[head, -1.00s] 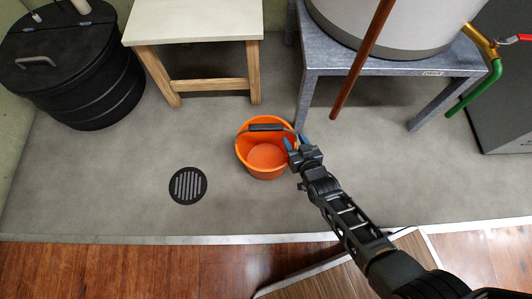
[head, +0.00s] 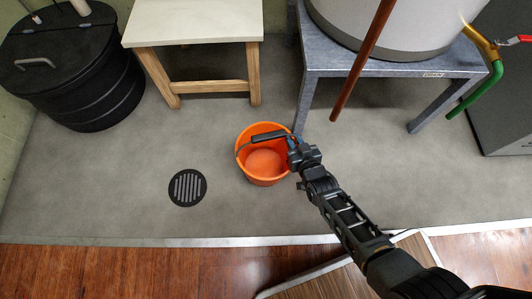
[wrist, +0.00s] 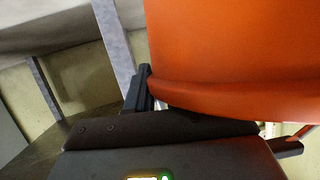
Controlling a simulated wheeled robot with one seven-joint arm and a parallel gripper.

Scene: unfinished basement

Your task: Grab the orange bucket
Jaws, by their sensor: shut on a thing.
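The orange bucket (head: 264,168) stands on the grey concrete floor in the middle of the head view, open side up and empty inside. Its dark handle grip (head: 269,134) lies slanted across the back of the opening. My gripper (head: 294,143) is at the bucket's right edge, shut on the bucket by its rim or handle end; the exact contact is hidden. In the wrist view the bucket's orange side (wrist: 235,50) fills the upper right, close above the dark gripper body. One dark finger (wrist: 139,90) shows beside it.
A wooden-legged table (head: 195,24) stands behind. A grey metal stand (head: 395,66) bears a white tank (head: 385,22) at right, with a brown pipe (head: 362,60) hanging in front. A black bin (head: 75,70) is at left. Floor around the drain (head: 187,187) is clear.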

